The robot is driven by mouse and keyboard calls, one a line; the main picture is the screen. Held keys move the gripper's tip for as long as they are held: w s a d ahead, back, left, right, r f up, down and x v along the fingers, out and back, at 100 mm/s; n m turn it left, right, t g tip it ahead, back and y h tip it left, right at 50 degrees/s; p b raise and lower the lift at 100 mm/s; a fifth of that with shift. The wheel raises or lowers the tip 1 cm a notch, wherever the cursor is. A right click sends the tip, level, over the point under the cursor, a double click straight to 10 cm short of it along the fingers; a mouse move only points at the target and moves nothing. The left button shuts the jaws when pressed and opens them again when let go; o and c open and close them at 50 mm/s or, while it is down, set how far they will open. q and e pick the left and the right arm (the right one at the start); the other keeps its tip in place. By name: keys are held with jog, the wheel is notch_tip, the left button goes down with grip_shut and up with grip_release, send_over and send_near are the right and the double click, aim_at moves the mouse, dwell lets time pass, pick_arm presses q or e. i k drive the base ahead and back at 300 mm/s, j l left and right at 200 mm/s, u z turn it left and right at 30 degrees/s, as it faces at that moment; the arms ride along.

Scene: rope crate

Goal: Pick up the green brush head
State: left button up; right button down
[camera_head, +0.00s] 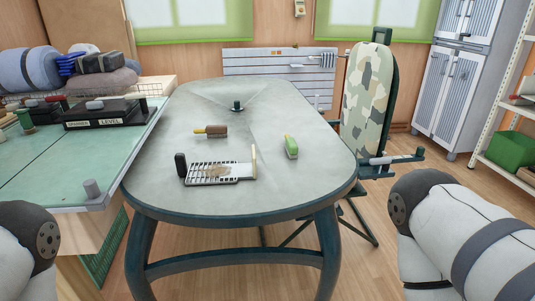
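The green brush head (291,146) lies on the right part of the grey oval table (185,107). It is a small, long block with a green top and a paler near end, pointing away from me. Nothing touches it. Only rounded links of my two arms show, at the lower left and lower right edges. Neither gripper is in view.
A slotted rack (233,179) with upright ends lies left of the brush head. A brown block (215,131) and a dark peg (237,106) are farther back. A green-topped bench (60,165) adjoins left; a patterned padded board (366,98) stands right.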

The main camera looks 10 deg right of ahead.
aim_at(292, 148)
jog(key=i+j, duration=0.7)
jog(key=i, duration=0.25)
